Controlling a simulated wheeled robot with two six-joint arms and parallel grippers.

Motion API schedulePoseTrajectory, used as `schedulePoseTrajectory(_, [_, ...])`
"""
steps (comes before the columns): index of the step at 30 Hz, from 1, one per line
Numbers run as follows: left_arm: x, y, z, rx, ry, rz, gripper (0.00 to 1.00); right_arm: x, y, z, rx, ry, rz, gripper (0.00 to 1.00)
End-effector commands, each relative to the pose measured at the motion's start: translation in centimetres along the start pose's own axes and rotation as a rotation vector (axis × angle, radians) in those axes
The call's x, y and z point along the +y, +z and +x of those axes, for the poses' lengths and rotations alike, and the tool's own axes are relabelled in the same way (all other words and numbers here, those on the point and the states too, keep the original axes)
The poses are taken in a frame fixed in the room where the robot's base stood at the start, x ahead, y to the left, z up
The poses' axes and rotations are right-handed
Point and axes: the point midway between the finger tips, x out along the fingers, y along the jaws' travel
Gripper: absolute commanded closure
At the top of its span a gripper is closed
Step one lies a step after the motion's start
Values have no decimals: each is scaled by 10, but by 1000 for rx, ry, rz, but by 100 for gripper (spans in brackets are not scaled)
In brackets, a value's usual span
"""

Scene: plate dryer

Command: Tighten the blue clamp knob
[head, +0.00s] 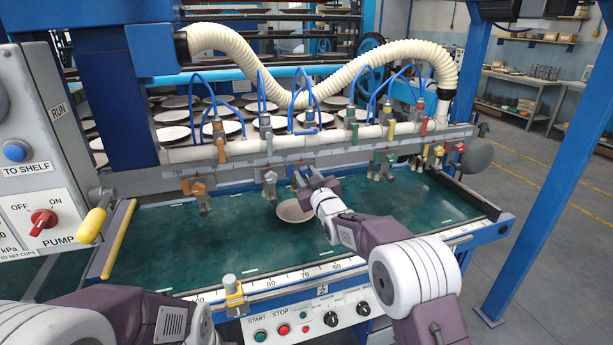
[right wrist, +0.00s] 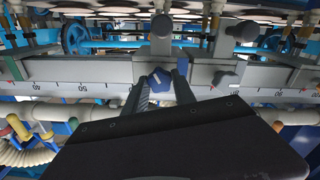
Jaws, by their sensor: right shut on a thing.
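The blue clamp knob (right wrist: 159,79) shows in the right wrist view, on a grey clamp block on the scaled rail (right wrist: 100,74). My right gripper (right wrist: 161,88) has one finger on each side of the knob and is shut on it. In the head view the right gripper (head: 303,187) reaches up to the clamp rail from the lower right, and the knob is largely hidden there. My left arm shows only in part at the lower left of the head view; its gripper is out of the picture.
A round plate (head: 293,211) lies on the green bed (head: 170,245) below the gripper. A cream hose (head: 330,88) arches above. A control panel (head: 45,190) stands at left.

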Motion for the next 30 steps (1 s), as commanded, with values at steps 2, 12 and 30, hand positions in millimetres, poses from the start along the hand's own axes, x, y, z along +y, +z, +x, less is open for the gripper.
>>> schedulePoseTrajectory(2, [0,0,0,0,0,0,64,0,0,0,0,0,7,100])
schedulePoseTrajectory(12, [0,0,5,0,0,0,64,0,1,0,-2,0,167,100])
schedulePoseTrajectory(30, [0,1,10,0,0,0,64,0,1,0,-1,0,729,100])
